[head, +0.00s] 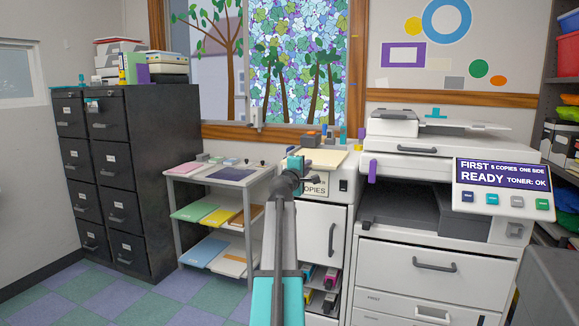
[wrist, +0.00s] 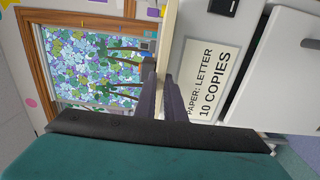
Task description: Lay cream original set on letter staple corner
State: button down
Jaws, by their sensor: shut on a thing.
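My gripper (head: 297,163) is at the end of my raised arm, in front of the low white cabinet beside the copier. It is shut on the cream original set (head: 322,158), which shows as a pale flat sheet over the cabinet top. In the wrist view the two dark fingers (wrist: 161,82) are close together, and the cream set (wrist: 171,30) shows nearly edge-on as a thin strip beyond them. The copier (head: 415,146) stands to the right. I cannot make out a letter staple corner in either view.
A sign reading "PAPER: LETTER 10 COPIES" (wrist: 212,80) is on the cabinet front. The copier panel (head: 503,188) reads "READY". A grey cart (head: 183,177) with coloured paper stacks is at left, beside black filing cabinets (head: 150,160). Small items stand behind the cream set.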

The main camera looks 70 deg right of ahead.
jog(key=shift+w+d+r, duration=0.15)
jog(key=shift+w, duration=0.05)
dwell(0.3)
jog(key=shift+w+d, duration=0.2)
jog(key=shift+d, duration=1.05)
jog(key=c, duration=1.8)
grip_release()
jog(key=shift+o, duration=0.2)
jog(key=shift+s, duration=0.1)
jog(key=shift+s, duration=0.1)
jog(key=shift+a, duration=0.1)
jog(key=a+p, duration=0.1)
jog(key=a, duration=1.2)
jog(key=shift+s+a+p, duration=0.25)
jog(key=shift+s+p, duration=0.05)
jog(key=shift+p, duration=0.1)
jog(key=shift+w, duration=0.1)
